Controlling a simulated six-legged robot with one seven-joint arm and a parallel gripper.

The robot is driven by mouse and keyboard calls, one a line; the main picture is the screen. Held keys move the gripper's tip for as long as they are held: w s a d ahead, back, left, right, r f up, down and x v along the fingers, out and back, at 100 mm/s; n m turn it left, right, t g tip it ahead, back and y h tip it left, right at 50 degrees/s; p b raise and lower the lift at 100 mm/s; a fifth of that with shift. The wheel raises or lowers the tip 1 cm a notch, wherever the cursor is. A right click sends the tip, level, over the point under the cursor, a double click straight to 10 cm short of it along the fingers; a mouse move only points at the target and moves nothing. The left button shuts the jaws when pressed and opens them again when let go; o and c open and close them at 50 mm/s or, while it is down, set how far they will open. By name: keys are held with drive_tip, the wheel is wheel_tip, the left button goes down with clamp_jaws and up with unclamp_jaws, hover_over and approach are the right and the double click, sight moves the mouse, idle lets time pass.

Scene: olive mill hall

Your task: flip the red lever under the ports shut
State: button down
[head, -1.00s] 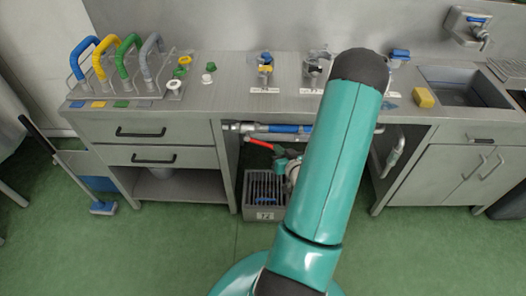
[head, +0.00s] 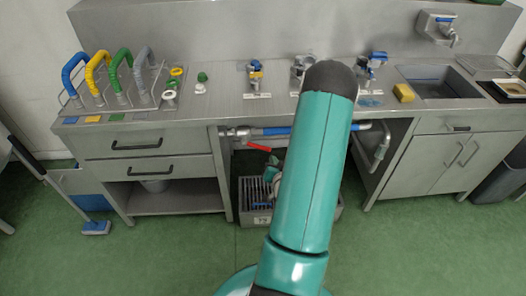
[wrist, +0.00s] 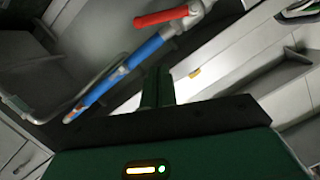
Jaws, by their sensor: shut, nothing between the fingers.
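The red lever (head: 258,147) is under the counter in the head view, just below the left end of a pipe with a blue section (head: 285,130). It slopes down to the right, at an angle to the pipe. In the wrist view the red lever (wrist: 160,17) is at the top, left of its silver pivot, with the blue pipe (wrist: 125,72) running diagonally below it. My gripper (wrist: 158,75) is shut and empty, its fingers apart from the lever in the picture. In the head view my arm hides part of the pipe and most of the gripper.
Above is a steel counter (head: 220,105) with several ports and colored hose handles. A grey slatted crate (head: 253,215) stands on the floor beneath the pipe. A drawer cabinet (head: 150,155) borders the opening on the left, and a sink cabinet (head: 440,165) on the right.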

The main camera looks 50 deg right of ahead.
sight(262, 147)
drive_tip(key=shift+a+f+x, duration=0.2)
drive_tip(key=shift+f+x, duration=0.2)
drive_tip(key=shift+x, duration=1.75)
drive_tip(key=shift+a+f+x, duration=0.25)
drive_tip(key=shift+f+x, duration=0.15)
drive_tip(key=shift+x, duration=1.75)
drive_tip(key=shift+a+f+x, duration=0.2)
drive_tip(key=shift+f+x, duration=0.2)
drive_tip(key=shift+x, duration=1.75)
drive_tip(key=shift+w, duration=0.2)
drive_tip(key=shift+w+a+f+m+t, duration=0.1)
drive_tip(key=shift+f+m+t, duration=0.2)
drive_tip(key=shift+f+m, duration=0.3)
drive_tip(key=w+a+f+m+t, duration=0.3)
drive_tip(key=w+f+m, duration=0.1)
drive_tip(key=m, duration=0.4)
drive_tip(key=shift+a+f+m+y, duration=0.3)
drive_tip(key=shift+a+f+m, duration=0.1)
drive_tip(key=shift+f, duration=0.5)
drive_tip(key=shift+w, duration=0.2)
